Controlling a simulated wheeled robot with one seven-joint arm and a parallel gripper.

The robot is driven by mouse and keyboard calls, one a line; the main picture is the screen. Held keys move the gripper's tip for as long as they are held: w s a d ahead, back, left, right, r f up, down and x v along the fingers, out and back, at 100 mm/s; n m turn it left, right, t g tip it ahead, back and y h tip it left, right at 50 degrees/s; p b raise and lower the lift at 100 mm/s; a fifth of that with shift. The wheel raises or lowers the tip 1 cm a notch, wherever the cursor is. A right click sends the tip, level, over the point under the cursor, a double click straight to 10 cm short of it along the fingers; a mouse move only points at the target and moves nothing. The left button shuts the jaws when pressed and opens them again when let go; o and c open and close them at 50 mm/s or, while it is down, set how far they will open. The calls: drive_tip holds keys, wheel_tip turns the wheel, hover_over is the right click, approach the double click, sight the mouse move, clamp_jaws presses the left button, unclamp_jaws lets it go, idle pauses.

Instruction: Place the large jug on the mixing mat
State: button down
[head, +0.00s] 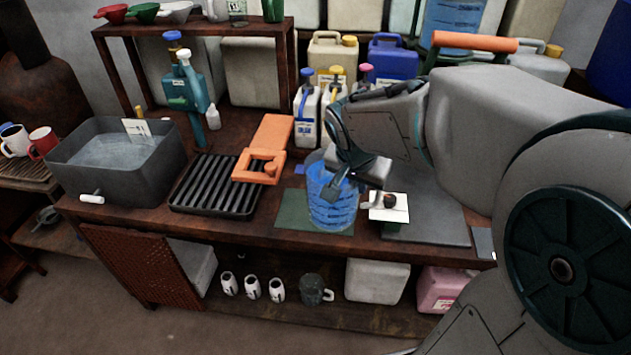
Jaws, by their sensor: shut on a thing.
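A large clear jug of blue liquid with dark measuring marks (323,209) stands upright at the front of the bench. My gripper (343,184) reaches in from the right and is shut on the jug, partly covering its right side and rim. A flat green mat (291,213) shows under and to the left of the jug. I cannot tell whether the jug's base touches it. A dark grey mat (432,228) lies further right. Which mat is the mixing mat is not marked.
A black ribbed rack (212,187) and a grey water basin (170,160) are to the left. An orange board (268,140) lies behind the rack. A white block with a dark knob (388,213) sits close right of the jug. Several canisters (305,115) stand behind.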

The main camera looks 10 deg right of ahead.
drive_tip(key=w+a+f, duration=0.1)
drive_tip(key=w+f, duration=0.9)
drive_tip(key=w, duration=0.1)
drive_tip(key=shift+a+f, duration=0.25)
drive_tip(key=shift+f, duration=0.1)
drive_tip(key=c, duration=2)
unclamp_jaws()
drive_tip(key=shift+f, duration=0.15)
drive_tip(key=o, duration=0.4)
drive_tip(key=shift+r, duration=0.2)
